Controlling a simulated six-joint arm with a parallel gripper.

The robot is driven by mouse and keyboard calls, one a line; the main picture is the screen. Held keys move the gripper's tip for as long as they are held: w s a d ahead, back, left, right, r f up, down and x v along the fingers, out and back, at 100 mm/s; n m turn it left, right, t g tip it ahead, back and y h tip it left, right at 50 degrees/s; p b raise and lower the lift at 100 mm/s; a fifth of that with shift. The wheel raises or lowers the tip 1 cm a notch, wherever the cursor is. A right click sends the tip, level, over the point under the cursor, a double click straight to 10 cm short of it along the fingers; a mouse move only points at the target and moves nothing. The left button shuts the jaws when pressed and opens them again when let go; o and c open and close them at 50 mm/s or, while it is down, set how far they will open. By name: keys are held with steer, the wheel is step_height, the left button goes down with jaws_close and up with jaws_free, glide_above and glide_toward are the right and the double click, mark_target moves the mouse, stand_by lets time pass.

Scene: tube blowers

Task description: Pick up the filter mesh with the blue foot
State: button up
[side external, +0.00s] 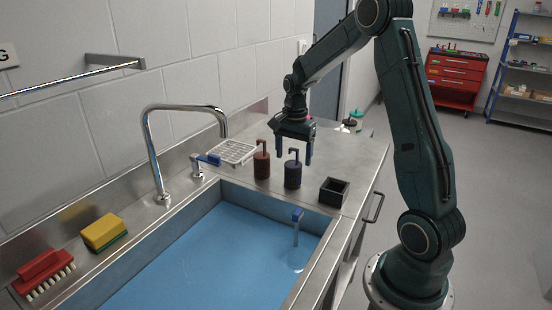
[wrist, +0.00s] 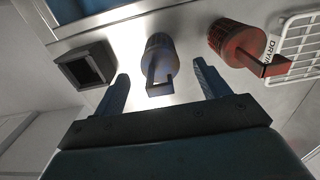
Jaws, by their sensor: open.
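A dark blue cylindrical piece with a hooked handle (side external: 293,176), which looks like the filter mesh with the blue foot, stands upright on the steel counter behind the sink. In the wrist view it (wrist: 159,52) lies between my fingers, with its hook toward me. My gripper (side external: 295,156) is open and empty, pointing down close above it. The fingers (wrist: 162,74) are on either side of the hook in the wrist view, with gaps on both sides. A similar rusty red piece (side external: 261,166) stands to its left; it also shows in the wrist view (wrist: 234,42).
A dark square open box (side external: 334,192) stands to the right, and a white drying rack (side external: 234,151) lies to the left. The sink (side external: 210,250) is in front, with a blue-topped stem (side external: 297,222) in it. The faucet (side external: 155,150) rises at the left.

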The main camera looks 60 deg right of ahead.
steer(key=shift+f, duration=1.1)
steer(key=shift+c, duration=0.2)
steer(key=c, duration=1.3)
